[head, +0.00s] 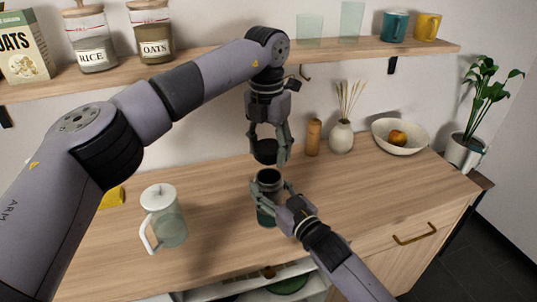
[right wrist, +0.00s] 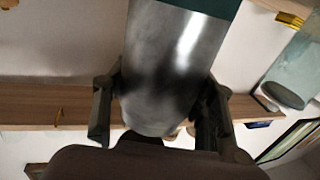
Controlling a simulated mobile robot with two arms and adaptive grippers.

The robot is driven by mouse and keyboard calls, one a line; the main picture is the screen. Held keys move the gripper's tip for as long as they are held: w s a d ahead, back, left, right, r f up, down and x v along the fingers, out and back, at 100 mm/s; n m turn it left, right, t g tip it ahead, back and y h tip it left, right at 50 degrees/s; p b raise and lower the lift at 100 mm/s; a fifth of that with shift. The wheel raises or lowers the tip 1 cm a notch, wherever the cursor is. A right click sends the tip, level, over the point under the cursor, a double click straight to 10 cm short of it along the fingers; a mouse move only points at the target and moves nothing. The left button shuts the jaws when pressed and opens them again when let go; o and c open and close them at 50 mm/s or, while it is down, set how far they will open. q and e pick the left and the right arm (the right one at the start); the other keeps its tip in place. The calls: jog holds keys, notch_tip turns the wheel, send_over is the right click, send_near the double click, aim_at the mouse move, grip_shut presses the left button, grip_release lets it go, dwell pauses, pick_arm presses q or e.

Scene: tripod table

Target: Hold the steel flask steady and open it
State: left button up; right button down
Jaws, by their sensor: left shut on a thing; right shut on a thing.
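The steel flask (head: 265,215) stands upright on the wooden counter, with a dark green lower body and a steel upper part. My right gripper (head: 270,189) is shut around its upper part. In the right wrist view the steel flask (right wrist: 163,70) sits between the two fingers, with a green band at the picture's top. My left gripper (head: 268,147) is shut on the black lid (head: 265,152). The lid hangs above the flask's mouth, with a gap between them. The inside of the flask is hard to see.
A glass jug (head: 170,227) with a white lid and handle stands left of the flask. A wooden mill (head: 313,137), a white vase (head: 341,137) and a bowl (head: 417,142) with fruit stand at the back right. A shelf (head: 180,68) with jars and cups runs above.

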jog(key=c, duration=0.6)
grip_release()
